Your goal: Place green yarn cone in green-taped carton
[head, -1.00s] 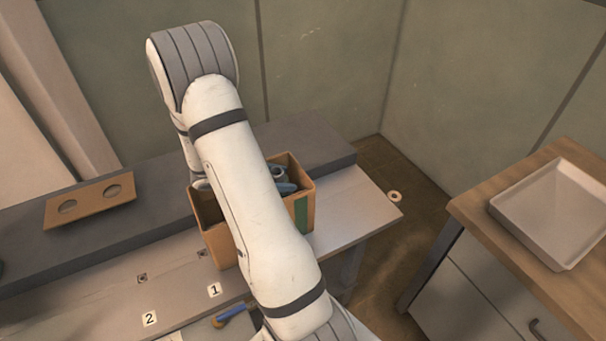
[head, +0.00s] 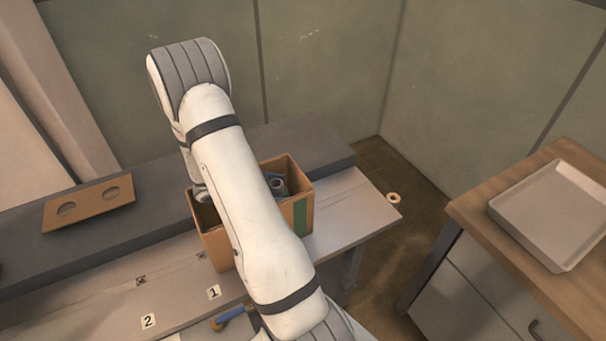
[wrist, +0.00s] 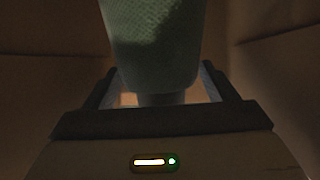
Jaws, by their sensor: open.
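The green-taped carton (head: 219,246) stands open on the bench, with a green tape strip (head: 301,215) on its right side. My arm crosses in front of it and hides much of its inside. In the wrist view, the green yarn cone (wrist: 153,50) is large at the top middle. Its narrower grey end (wrist: 160,99) lies between the fingers of my gripper (wrist: 162,92). The gripper is open, with a gap visible on both sides of that end. Brown carton walls surround both. In the head view, a small grey-green round shape (head: 277,185) shows inside the carton; I cannot tell its parts.
A brown board with two holes (head: 88,203) lies on the dark raised ledge at left. Number labels and a blue-and-yellow tool (head: 230,317) are near the bench front. A ring (head: 394,198) is by the bench's right end. A tray (head: 553,215) sits on the right cabinet.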

